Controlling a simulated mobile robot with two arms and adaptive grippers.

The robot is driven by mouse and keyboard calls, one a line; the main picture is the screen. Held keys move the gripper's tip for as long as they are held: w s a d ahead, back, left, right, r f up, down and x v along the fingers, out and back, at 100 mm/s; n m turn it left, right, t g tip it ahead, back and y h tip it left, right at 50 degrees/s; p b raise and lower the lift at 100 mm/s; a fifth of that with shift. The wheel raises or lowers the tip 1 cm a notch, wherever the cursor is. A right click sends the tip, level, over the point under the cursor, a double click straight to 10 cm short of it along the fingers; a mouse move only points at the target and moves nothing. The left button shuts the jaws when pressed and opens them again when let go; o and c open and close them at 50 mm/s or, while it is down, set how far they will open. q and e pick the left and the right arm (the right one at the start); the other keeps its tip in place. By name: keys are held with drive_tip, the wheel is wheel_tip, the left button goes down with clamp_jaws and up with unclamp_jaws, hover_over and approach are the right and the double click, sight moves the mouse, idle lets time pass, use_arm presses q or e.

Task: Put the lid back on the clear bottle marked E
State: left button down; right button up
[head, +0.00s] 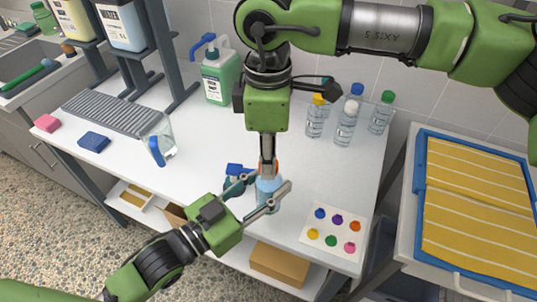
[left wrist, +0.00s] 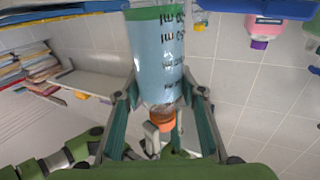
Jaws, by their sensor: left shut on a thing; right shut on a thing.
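A clear bottle with light blue liquid (head: 267,192) stands upright near the front of the white table. My left gripper (head: 262,197) is shut around its body. In the left wrist view the bottle (left wrist: 160,60) appears upside down, with dark volume marks; no letter E is readable. An orange lid (left wrist: 163,118) is at its mouth, and a bit of orange also shows in the head view. My right gripper (head: 267,162) comes down from above and is shut on this lid. I cannot tell whether the lid is seated or just above the neck.
Several clear bottles with coloured caps (head: 347,125) stand at the back right. A card with round coloured pieces (head: 342,212) lies front right.

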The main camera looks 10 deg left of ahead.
drive_tip(key=shift+w, duration=0.1)
drive_tip(key=o, duration=0.7)
drive_tip(key=shift+c, duration=0.2)
drive_tip(key=shift+r, duration=2.25)
drive_tip(key=shift+c, duration=0.4)
